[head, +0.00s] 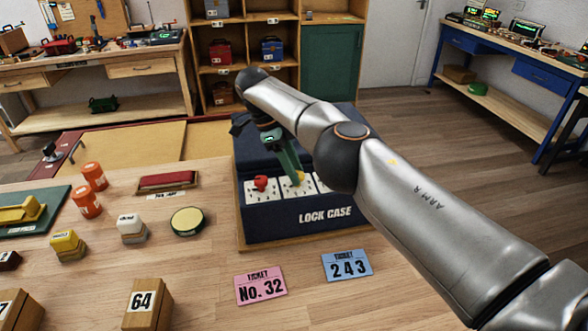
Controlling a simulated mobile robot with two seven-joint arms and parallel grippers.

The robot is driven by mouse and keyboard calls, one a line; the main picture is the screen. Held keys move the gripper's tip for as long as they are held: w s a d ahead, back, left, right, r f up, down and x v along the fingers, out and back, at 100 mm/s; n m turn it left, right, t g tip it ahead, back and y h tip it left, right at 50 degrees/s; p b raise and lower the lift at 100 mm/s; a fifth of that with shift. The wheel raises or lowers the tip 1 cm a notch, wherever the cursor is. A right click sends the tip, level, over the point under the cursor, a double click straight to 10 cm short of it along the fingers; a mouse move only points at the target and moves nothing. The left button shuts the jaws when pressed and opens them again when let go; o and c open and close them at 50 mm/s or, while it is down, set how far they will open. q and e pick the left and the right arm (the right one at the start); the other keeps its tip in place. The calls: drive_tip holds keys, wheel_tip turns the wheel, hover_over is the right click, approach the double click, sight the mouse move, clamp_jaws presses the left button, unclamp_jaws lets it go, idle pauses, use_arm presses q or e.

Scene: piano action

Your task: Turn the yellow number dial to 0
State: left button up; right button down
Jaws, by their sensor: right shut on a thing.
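The dark blue lock case (268,226) stands on the wooden table, with white dial plates along its sloped front. A red dial (261,183) sits on the left plate. The yellow number dial (299,179) is on the middle plate, mostly covered by my right gripper (296,173). That gripper reaches down from above and is shut on the yellow dial. The dial's number and pointer direction are too small and covered to read. The right plate (322,183) is partly hidden behind my right arm. My left gripper is out of view.
A pink ticket reading No. 32 (261,286) and a blue ticket reading 243 (347,265) lie in front of the case. Orange jars (88,203), a round tin (187,221) and several blocks, one marked 64 (141,304), stand to the left.

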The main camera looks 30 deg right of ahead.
idle(0.5)
drive_tip(key=c, duration=0.5)
unclamp_jaws()
